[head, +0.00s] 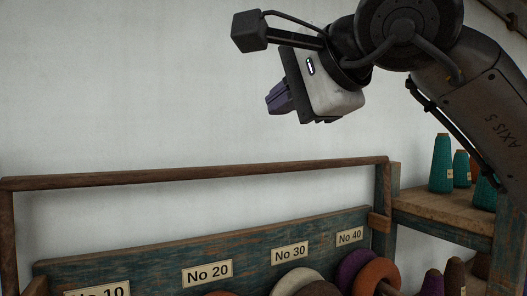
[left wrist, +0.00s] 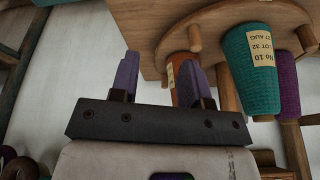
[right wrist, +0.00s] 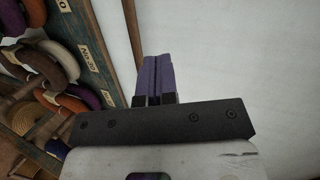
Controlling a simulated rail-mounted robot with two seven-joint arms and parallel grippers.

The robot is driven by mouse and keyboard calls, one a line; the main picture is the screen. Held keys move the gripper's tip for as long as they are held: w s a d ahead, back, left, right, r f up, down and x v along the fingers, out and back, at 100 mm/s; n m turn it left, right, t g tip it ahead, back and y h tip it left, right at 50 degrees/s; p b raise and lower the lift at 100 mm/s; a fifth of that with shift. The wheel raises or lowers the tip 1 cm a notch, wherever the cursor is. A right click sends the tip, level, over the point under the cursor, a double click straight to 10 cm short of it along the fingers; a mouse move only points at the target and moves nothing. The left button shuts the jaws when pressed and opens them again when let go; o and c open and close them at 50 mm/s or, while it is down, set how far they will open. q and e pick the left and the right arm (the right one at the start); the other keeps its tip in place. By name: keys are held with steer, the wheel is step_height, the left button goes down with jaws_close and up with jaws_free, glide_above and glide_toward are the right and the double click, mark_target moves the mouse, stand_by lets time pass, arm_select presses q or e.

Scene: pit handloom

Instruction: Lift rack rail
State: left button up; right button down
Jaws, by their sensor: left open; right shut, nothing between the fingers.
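The rack rail (head: 200,174) is a long dark wooden bar above the yarn rack (head: 150,262), running from the left edge to an upright at the right, with a post going down at each end. A strip of wood that looks like this rail (right wrist: 132,28) shows in the right wrist view, beyond the fingers. My right gripper (head: 274,99) is shut and empty, above the rail and apart from it; its purple fingers (right wrist: 154,75) are together in the right wrist view. My left gripper (left wrist: 158,78) is open, seen only in the left wrist view.
Coloured yarn hanks (head: 376,274) hang below number labels on the rack. A wooden shelf (head: 430,205) at the right bears teal cones (head: 441,165). Near the left fingers are a teal cone (left wrist: 250,75) labelled No 10 and an orange cone. Bare white wall lies behind the rail.

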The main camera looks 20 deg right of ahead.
step_height(320, 180, down, 2)
steer(key=d+m+g+h, duration=0.2)
steer(key=d+h, duration=0.1)
steer(key=p, duration=0.5)
glide_toward(259, 167)
steer(key=shift+m, duration=0.4)
steer(key=x, duration=0.6)
steer(key=shift+x, duration=0.8)
